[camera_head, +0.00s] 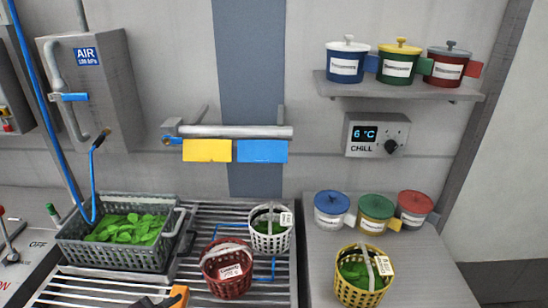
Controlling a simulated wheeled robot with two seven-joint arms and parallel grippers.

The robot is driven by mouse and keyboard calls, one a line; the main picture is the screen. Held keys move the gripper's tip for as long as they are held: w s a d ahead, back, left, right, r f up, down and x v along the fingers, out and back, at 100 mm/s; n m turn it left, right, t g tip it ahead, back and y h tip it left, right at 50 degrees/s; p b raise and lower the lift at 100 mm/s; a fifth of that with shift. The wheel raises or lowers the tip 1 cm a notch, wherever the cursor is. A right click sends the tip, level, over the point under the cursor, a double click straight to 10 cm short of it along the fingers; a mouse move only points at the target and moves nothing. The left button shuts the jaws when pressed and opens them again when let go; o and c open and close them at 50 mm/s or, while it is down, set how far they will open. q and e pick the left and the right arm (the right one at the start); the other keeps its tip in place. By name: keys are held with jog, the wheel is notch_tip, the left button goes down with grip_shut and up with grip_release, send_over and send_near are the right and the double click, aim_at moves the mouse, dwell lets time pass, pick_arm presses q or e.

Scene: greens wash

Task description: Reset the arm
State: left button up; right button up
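Neither of my grippers can be made out with certainty. A black and orange part (178,294) shows at the bottom edge, cut off by the frame, and I cannot tell what it belongs to. A grey crate (115,258) with green leaves (126,229) stands on the slatted rack at the left. A yellow basket (361,287) with greens stands on the grey counter at the right.
Three more pots stand on the wall shelf (400,88). A bar with yellow (207,151) and blue (262,151) tags juts from the wall. A blue hose (45,105) hangs at the left.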

pick_arm(q)
jog(key=s+d+n+g+y, duration=0.2)
jog(key=s+n+g+y, duration=0.45)
jog(key=s, duration=0.55)
notch_tip(320, 180, down, 30)
jog(key=s+g+h, duration=0.1)
jog(key=s+g, duration=0.1)
jog(key=s+a+f, duration=0.2)
jog(key=s+f, duration=0.7)
jog(key=s, duration=0.1)
jog(key=s+a+f+g, duration=0.1)
jog(key=s+a+f, duration=0.1)
jog(key=s+f, duration=0.7)
jog(key=shift+s+f+n, duration=0.2)
jog(key=shift+s+n, duration=0.15)
jog(key=shift+s, duration=0.25)
